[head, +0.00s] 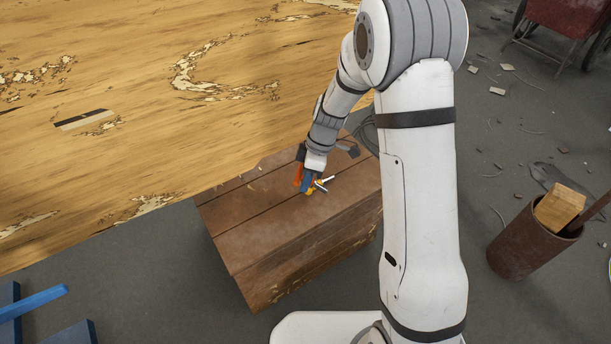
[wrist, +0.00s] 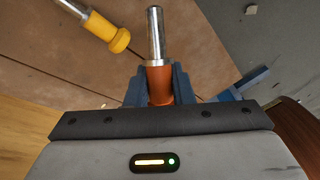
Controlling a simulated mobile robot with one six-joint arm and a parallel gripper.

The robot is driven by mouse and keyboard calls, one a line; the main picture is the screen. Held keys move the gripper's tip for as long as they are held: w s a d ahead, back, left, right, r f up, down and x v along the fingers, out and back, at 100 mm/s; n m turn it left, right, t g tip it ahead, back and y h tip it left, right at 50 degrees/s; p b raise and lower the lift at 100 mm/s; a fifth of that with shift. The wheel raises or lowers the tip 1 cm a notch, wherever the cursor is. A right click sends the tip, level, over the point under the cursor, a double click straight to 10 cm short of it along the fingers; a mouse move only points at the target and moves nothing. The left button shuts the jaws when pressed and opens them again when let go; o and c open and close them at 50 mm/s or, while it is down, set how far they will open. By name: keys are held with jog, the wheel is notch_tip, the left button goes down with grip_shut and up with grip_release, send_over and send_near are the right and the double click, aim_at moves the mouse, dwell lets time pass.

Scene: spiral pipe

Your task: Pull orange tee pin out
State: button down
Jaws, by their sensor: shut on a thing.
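The orange tee pin shows in the wrist view as an orange collar (wrist: 159,78) with a bright metal shaft pointing up and away from my gripper. My gripper (wrist: 158,88) is shut on the orange part, one blue-grey finger on each side. In the head view my gripper (head: 311,182) is above the brown wooden box, with a bit of orange (head: 298,174) at its left side. The pin's far end is free in the wrist view. I cannot tell whether any part of it touches the box.
A yellow-collared metal pin (wrist: 117,40) lies on the brown box (head: 262,250), close to my gripper. A large wooden board (head: 130,130) overhangs the box at upper left. A rusty bucket (head: 520,245) holding wood blocks stands on the floor at right.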

jog(key=shift+a+f+b, duration=0.15)
jog(key=shift+f+b, duration=1.35)
jog(key=shift+f, duration=1.6)
jog(key=c, duration=1.2)
grip_release()
jog(key=shift+o, duration=0.2)
jog(key=p+v, duration=0.2)
jog(key=v, duration=0.5)
jog(key=shift+r+p, duration=0.35)
jog(key=shift+r, duration=0.05)
jog(key=shift+r, duration=0.1)
